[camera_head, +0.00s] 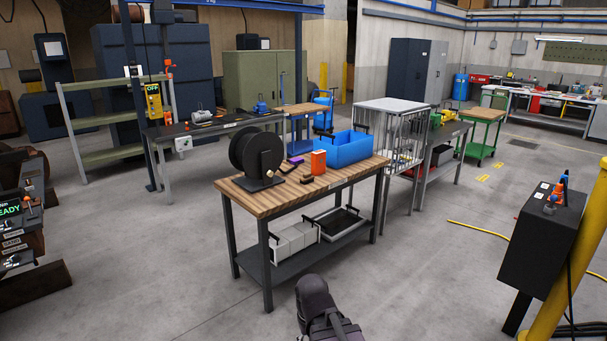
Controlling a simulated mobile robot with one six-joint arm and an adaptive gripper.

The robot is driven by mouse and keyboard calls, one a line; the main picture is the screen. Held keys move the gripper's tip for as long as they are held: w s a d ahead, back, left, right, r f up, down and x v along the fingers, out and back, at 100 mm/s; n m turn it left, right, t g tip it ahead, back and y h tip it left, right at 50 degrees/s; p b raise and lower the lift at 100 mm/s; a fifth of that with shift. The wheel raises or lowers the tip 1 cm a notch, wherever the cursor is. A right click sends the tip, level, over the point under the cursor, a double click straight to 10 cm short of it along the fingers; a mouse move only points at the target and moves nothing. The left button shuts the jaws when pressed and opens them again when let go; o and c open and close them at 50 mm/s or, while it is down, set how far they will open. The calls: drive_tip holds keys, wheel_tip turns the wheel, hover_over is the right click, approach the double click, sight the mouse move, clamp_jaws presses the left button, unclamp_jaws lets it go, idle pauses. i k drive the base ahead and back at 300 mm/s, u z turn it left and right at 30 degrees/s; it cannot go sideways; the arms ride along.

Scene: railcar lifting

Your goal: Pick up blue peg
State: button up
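I cannot make out a blue peg for certain. A small blue upright piece (565,180) shows beside orange pieces on top of the dark box at the right; it is too small to tell whether it is a peg. A dark rounded part of my own arm shows at the bottom centre, in front of the wooden-topped workbench. My gripper (332,326) seems to be at its lower end, cut by the picture edge. Its fingers cannot be made out, and it is well apart from the dark box.
The workbench (226,184) holds a black cable reel (257,156), an orange box (318,162) and a blue bin (348,149). A yellow cable (480,228) lies on the floor.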

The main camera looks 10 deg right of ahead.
sight(553, 199)
drive_tip(key=u, duration=0.05)
drive_tip(key=i, duration=3.45)
drive_tip(key=u, duration=0.55)
drive_tip(key=k, duration=0.1)
drive_tip(key=z, duration=2.65)
